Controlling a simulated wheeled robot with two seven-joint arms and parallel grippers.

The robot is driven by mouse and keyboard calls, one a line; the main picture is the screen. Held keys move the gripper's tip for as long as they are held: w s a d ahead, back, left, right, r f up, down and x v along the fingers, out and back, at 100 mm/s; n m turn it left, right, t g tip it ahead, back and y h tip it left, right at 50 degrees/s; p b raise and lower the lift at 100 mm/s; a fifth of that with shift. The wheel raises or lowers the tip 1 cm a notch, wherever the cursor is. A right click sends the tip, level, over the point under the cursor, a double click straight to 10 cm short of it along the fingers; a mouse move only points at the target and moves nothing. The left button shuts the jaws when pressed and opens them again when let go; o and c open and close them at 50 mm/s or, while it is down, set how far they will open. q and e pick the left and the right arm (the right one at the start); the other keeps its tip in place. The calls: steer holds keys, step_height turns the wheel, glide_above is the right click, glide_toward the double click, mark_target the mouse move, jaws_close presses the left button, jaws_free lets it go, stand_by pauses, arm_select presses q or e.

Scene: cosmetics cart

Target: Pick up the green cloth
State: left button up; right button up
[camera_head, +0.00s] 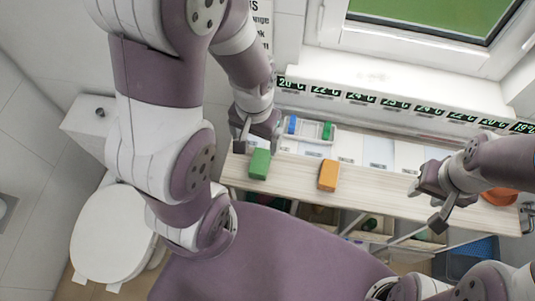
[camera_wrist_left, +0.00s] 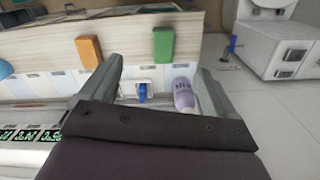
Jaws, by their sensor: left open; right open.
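The green cloth (camera_head: 260,163) is a folded block lying on the left end of the wooden cart top. It also shows in the left wrist view (camera_wrist_left: 163,43), beyond my fingers and apart from them. My left gripper (camera_head: 259,144) is open and empty, just behind and above the green cloth in the head view. Its two fingers also show in the left wrist view (camera_wrist_left: 158,78). My right gripper (camera_head: 425,207) is open and empty over the right part of the cart.
An orange folded cloth (camera_head: 328,175) lies right of the green one on the cart top (camera_head: 375,195). A white tray (camera_head: 307,148) with a blue and a green item stands behind. A purple-white object (camera_wrist_left: 184,95) shows between my left fingers. A toilet (camera_head: 112,235) stands left.

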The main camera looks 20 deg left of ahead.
arm_select(q)
step_height(320, 180, down, 4)
steer(key=g+p, duration=0.2)
steer(key=p, duration=0.1)
arm_select(e)
step_height(320, 180, up, 5)
steer(key=p, duration=0.1)
arm_select(q)
steer(key=n+t+b, duration=0.1)
steer(key=n+t, duration=0.1)
glide_above(261, 160)
step_height(261, 160, down, 8)
steer(key=r, duration=0.1)
steer(key=f+b, duration=0.1)
steer(key=f, duration=0.2)
steer(key=f+b, duration=0.1)
steer(key=f, duration=0.1)
steer(key=shift+s+d+f+b, duration=0.15)
steer(key=shift+s+f+b, duration=0.1)
steer(key=shift+s+b, duration=0.15)
steer(key=f, duration=0.6)
steer(key=shift+w+a, duration=0.2)
steer(key=shift+w, duration=0.15)
steer(key=c, duration=1)
arm_select(e)
step_height(261, 160, down, 4)
steer(key=shift+s, duration=0.1)
